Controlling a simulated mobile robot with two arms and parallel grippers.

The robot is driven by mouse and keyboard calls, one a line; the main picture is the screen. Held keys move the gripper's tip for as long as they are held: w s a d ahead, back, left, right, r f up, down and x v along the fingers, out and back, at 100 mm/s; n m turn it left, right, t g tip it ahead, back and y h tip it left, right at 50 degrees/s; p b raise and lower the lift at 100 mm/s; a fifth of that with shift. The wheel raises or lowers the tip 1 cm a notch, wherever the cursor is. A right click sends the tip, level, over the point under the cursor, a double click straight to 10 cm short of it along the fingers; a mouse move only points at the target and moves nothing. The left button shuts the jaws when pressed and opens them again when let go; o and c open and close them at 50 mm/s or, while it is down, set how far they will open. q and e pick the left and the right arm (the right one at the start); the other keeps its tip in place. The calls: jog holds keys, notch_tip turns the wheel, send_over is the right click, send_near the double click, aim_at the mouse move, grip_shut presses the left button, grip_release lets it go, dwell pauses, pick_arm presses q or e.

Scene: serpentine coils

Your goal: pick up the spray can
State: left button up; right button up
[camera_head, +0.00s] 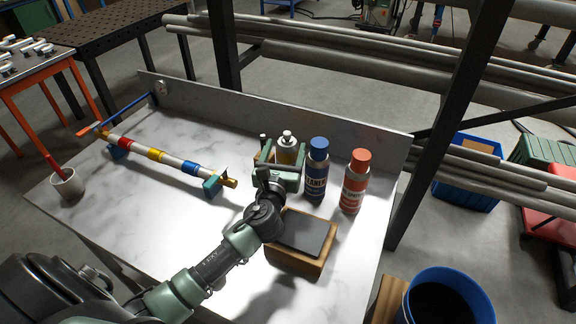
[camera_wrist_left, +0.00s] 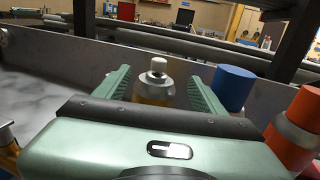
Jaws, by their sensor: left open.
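My left gripper (camera_head: 280,163) is open over the marble-topped table, its fingers pointing toward the back wall. A yellowish can with a white spray cap (camera_head: 286,151) stands upright between or just beyond the fingertips. In the left wrist view this can (camera_wrist_left: 155,90) shows between the two green fingers (camera_wrist_left: 162,88), with a gap on each side; its lower part is hidden by the gripper. A blue cleaner can (camera_head: 317,170) stands just right of the gripper, and a red-orange can (camera_head: 355,181) stands farther right. Both are upright. My right gripper is not in view.
A wooden block with a dark top (camera_head: 300,241) lies below my left wrist. A small dark-capped item (camera_head: 263,146) stands left of the white-capped can. A striped bar (camera_head: 157,155) and a grey cup (camera_head: 67,184) are at left. A low back wall (camera_head: 230,110) edges the table.

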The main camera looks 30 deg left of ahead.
aim_at(286, 158)
pick_arm(q)
jog(key=f+b, duration=0.2)
jog(key=f, duration=0.1)
jog(key=f+b, duration=0.1)
jog(key=shift+w+a+f, duration=0.1)
jog(key=shift+w+f, duration=0.05)
jog(key=shift+w, duration=0.1)
jog(key=x, duration=0.7)
jog(key=shift+s+a, duration=0.1)
jog(key=shift+a, duration=0.1)
jog(key=shift+w+a+f, duration=0.1)
jog(key=shift+w+f, duration=0.05)
jog(key=shift+w, duration=0.3)
grip_shut()
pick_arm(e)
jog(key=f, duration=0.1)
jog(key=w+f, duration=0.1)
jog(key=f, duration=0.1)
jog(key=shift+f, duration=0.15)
